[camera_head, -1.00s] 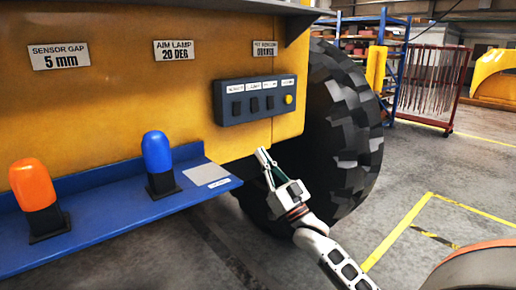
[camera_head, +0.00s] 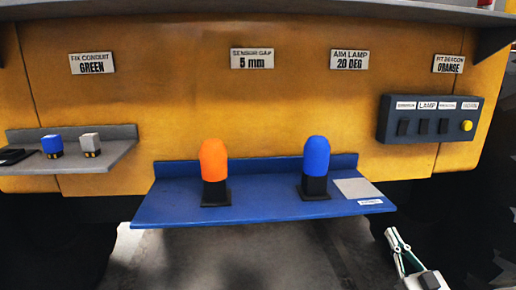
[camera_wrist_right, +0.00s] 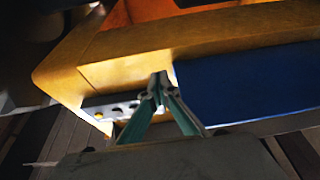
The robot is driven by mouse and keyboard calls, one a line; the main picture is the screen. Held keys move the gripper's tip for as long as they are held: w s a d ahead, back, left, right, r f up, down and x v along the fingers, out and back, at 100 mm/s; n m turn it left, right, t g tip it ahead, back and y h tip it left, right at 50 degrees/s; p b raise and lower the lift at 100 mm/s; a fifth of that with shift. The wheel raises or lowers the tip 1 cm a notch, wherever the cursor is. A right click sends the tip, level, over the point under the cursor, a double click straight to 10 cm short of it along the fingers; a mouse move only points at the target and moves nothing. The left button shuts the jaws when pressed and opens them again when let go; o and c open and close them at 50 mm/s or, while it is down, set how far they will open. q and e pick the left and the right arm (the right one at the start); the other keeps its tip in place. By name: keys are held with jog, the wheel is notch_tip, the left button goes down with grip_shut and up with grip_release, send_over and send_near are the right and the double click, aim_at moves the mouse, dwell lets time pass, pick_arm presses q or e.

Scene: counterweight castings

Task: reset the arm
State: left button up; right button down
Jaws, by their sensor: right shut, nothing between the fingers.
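My right gripper (camera_head: 398,241) is at the lower right in the head view, below and right of the blue shelf's right end. In the right wrist view its fingertips (camera_wrist_right: 160,82) meet, with nothing between them. It appears apart from the shelf. My left gripper is in neither view.
A blue shelf (camera_head: 258,210) on the yellow machine side (camera_head: 290,110) bears an orange beacon (camera_head: 214,162) and a blue beacon (camera_head: 316,160), both upright. A switch box (camera_head: 430,119) hangs at the right. A grey shelf (camera_head: 108,155) at the left holds small blocks.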

jog(key=s+a+f+n+g, duration=0.1)
jog(key=s+a+f+g, duration=0.2)
jog(key=s+f, duration=0.6)
jog(key=s+a+f+g, duration=0.4)
jog(key=s+a+f, duration=0.4)
jog(key=f, duration=0.5)
jog(key=s+a+f+n+g, duration=0.1)
jog(key=s+a+f+g, duration=0.3)
jog(key=s+f, duration=0.7)
jog(key=shift+a+f+n, duration=0.3)
jog(key=shift+a+f, duration=0.05)
jog(key=shift+a, duration=0.75)
